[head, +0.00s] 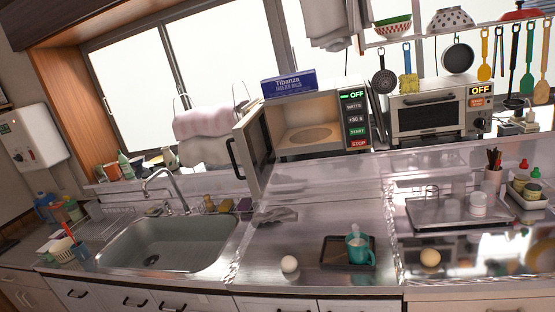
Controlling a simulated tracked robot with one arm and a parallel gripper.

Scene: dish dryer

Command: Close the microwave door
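The microwave (310,125) stands at the back of the steel counter, right of the sink. Its door (254,150) hangs wide open to the left, with a dark handle (234,158) on its outer face. The inside is visible, with a round turntable (309,135) and nothing on it. The control panel (355,118) on the right side reads OFF at the top. A blue Tibanza freezer bags box (288,84) lies on top of the microwave. My gripper does not show in this view.
A toaster oven (428,115) stands to the right. The sink (170,245) and faucet (163,183) are left.

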